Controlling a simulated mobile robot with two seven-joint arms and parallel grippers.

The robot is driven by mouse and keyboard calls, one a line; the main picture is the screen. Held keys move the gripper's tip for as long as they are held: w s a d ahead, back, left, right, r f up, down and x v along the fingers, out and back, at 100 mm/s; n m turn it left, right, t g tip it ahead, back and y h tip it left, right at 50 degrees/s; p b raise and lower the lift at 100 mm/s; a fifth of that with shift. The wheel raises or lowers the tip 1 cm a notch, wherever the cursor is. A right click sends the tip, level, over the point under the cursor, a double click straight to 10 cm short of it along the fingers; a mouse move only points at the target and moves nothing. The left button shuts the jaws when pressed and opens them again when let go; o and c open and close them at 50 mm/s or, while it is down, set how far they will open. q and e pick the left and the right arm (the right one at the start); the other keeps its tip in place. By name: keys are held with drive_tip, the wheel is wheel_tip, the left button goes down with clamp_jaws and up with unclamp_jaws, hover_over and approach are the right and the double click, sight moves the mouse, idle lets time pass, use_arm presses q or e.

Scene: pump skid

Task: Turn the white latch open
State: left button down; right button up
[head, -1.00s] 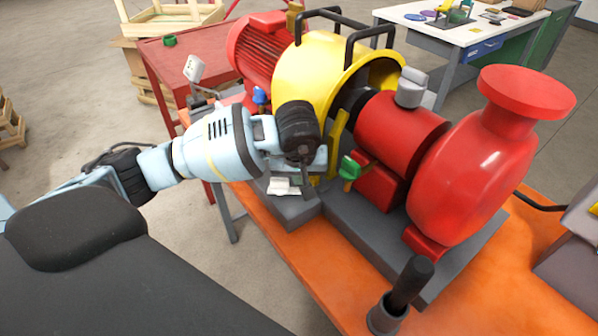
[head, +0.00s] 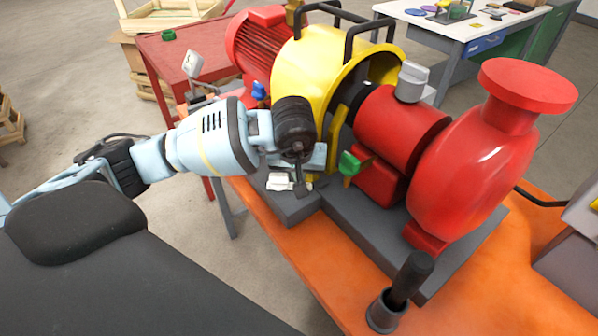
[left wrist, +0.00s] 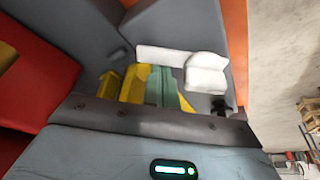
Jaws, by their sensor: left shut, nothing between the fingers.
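The white latch (head: 279,182) sits on a grey block at the near left end of the pump skid. In the left wrist view it shows as a white bar with a thicker end (left wrist: 205,72), lying along the grey surface. My left gripper (head: 302,189) is shut and empty, pointing down just right of the latch in the head view. I cannot tell whether its fingertips touch the latch. In the left wrist view the fingertips are not clearly visible. My right gripper is not in view.
A green handle (head: 349,164) stands right of my left gripper, near the red pump (head: 470,170). The yellow guard (head: 312,65) rises behind. A black cylinder in a cup (head: 405,285) stands near the front. Orange tabletop (head: 335,262) is clear in front of the skid.

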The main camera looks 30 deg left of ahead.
use_arm(q)
drive_tip(key=shift+s+d+f+m+h+b, duration=0.15)
drive_tip(key=shift+s+m+h+b, duration=0.1)
drive_tip(key=shift+m, duration=0.4)
drive_tip(key=shift+s+d+r+m+h+b, duration=0.1)
drive_tip(key=shift+s+d+m+h, duration=0.1)
drive_tip(key=shift+m, duration=0.45)
drive_tip(key=m, duration=0.1)
drive_tip(key=m+b, duration=0.1)
drive_tip(key=s+m+h, duration=0.1)
drive_tip(key=shift+d+f, duration=0.1)
drive_tip(key=shift+d, duration=0.15)
drive_tip(key=shift+s+m, duration=0.25)
drive_tip(key=shift+m, duration=0.15)
drive_tip(key=shift+s+d+b, duration=0.1)
drive_tip(key=shift+s+b, duration=0.3)
drive_tip(key=shift+b, duration=0.15)
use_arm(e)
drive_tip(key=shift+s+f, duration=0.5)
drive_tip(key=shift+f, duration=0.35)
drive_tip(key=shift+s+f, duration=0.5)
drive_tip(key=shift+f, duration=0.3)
use_arm(q)
drive_tip(key=shift+s, duration=0.1)
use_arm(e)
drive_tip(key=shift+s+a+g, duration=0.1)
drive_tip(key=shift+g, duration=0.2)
use_arm(q)
drive_tip(key=shift+r, duration=0.3)
